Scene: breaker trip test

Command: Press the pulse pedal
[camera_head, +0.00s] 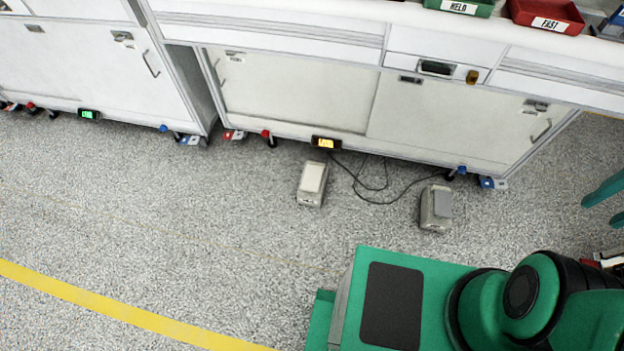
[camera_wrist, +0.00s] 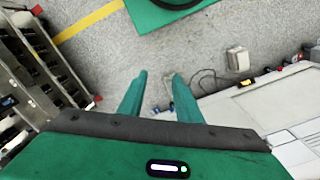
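Two pedals stand on the speckled floor in the head view. The left pedal (camera_head: 312,184) has a whitish top plate, and the right pedal (camera_head: 436,207) has a greyer one. No readable label tells which is the pulse pedal. One light pedal (camera_wrist: 237,58) shows in the wrist view, right of my fingers; I cannot tell which of the two it is. My gripper (camera_wrist: 156,76) has its two green fingers apart, with no object visibly held. Its green fingers also show at the right edge of the head view, apart from both pedals.
A white bench (camera_head: 290,95) stands behind the pedals, with an amber-lit display (camera_head: 326,143) on its lower edge. Black cables (camera_head: 375,185) run on the floor between the pedals. Another cabinet (camera_head: 85,65) with a green display is at left. Floor is clear toward the yellow line (camera_head: 120,309).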

